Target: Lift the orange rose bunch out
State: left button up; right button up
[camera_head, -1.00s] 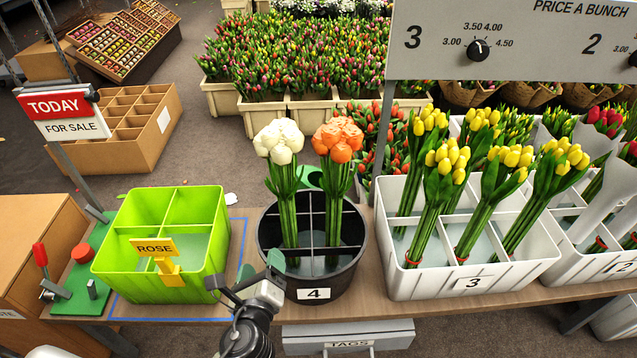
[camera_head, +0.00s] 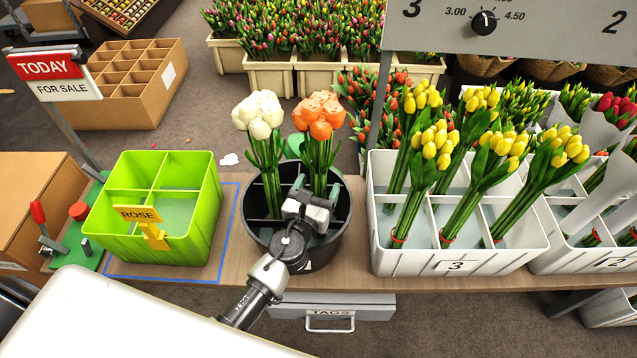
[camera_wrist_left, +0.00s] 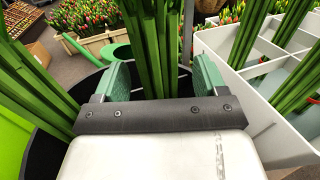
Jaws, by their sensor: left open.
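The orange rose bunch (camera_head: 319,115) stands upright in the right part of the black divided bucket (camera_head: 250,218). Its green stems (camera_wrist_left: 155,50) show in the left wrist view. My left gripper (camera_head: 314,188) reaches over the bucket's front at the orange bunch. In the left wrist view its green-padded fingers (camera_wrist_left: 160,78) are open, one on each side of the orange bunch's stems. A white rose bunch (camera_head: 259,115) stands in the left part of the bucket. My right gripper is not in view.
A lime-green divided crate (camera_head: 205,222) with a yellow ROSE sign (camera_head: 140,214) stands left of the bucket, its compartments empty. A white crate (camera_head: 400,262) of yellow tulips stands close on the right. A sign board (camera_head: 540,40) hangs above at the right.

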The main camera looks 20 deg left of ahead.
pick_arm(q)
jog(key=shift+w, duration=1.15)
jog(key=shift+c, duration=1.3)
jog(key=c, duration=0.9)
jog(key=shift+c, duration=0.2)
